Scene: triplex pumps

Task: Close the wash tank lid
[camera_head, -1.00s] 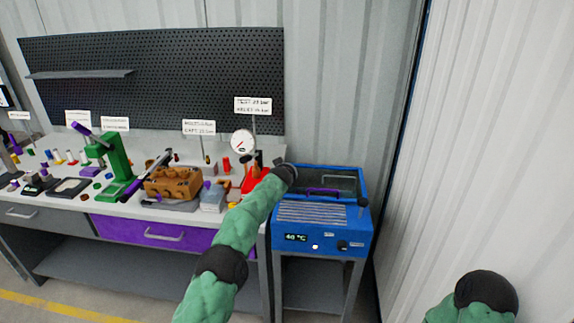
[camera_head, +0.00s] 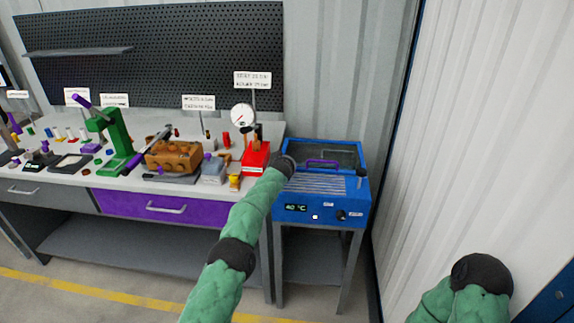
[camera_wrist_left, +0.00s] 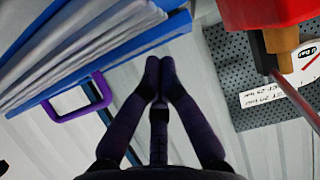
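The wash tank (camera_head: 318,205) is a blue box on a grey stand at the right end of the bench in the head view, with a 40 °C display. A purple lid handle (camera_head: 322,162) shows near its dark top; the lid's angle is hard to tell. In the left wrist view the purple handle (camera_wrist_left: 85,105) is beside a blue edge with pale slats, left of my left gripper (camera_wrist_left: 160,68). Its fingers are together, empty and apart from the handle. My right gripper is out of view.
A red gauge stand (camera_head: 255,158) with a round dial (camera_head: 243,117) stands close left of the tank; it also shows in the left wrist view (camera_wrist_left: 265,12). A corrugated wall (camera_head: 400,80) is behind and right. The bench holds a green press (camera_head: 112,140).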

